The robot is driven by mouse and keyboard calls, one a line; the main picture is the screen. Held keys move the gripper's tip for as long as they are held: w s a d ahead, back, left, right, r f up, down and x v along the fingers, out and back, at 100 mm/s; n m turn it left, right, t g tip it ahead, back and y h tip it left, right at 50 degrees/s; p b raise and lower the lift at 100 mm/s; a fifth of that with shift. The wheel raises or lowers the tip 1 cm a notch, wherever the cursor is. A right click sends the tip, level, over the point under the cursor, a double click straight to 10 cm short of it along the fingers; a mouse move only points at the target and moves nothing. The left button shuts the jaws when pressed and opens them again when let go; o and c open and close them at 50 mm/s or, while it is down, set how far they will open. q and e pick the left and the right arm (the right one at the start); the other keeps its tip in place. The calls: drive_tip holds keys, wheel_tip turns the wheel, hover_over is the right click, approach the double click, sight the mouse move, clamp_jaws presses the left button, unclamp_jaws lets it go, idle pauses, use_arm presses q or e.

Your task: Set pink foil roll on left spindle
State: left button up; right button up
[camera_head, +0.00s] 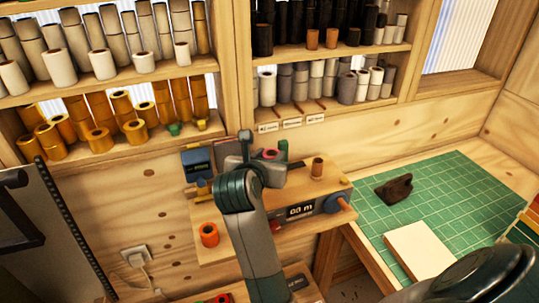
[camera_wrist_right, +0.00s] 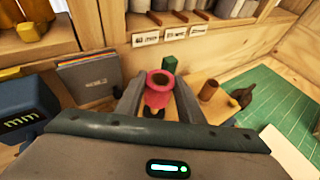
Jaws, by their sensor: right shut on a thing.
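The pink foil roll (camera_head: 270,154) is a short tube with an open top. In the right wrist view the pink roll (camera_wrist_right: 160,88) stands roughly upright between the fingers of my right gripper (camera_wrist_right: 157,98), which is shut on it. In the head view my right gripper (camera_head: 262,166) is over the left part of the wooden winding stand (camera_head: 335,185). My arm hides much of that part. I cannot make out the left spindle, or whether the roll touches anything below.
A brown roll (camera_head: 317,167) stands on the stand's right part, above a display (camera_head: 300,211) with a blue knob. A green cylinder (camera_wrist_right: 169,64) is just behind the pink roll. An orange roll (camera_head: 209,235) sits lower left. A blue device (camera_head: 197,162) stands left of the gripper.

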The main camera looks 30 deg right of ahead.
drive_tip(key=shift+f+b, duration=1.55)
drive_tip(key=shift+f, duration=0.35)
drive_tip(key=shift+f, duration=0.1)
drive_tip(key=o, duration=1.2)
drive_tip(key=shift+c, duration=0.2)
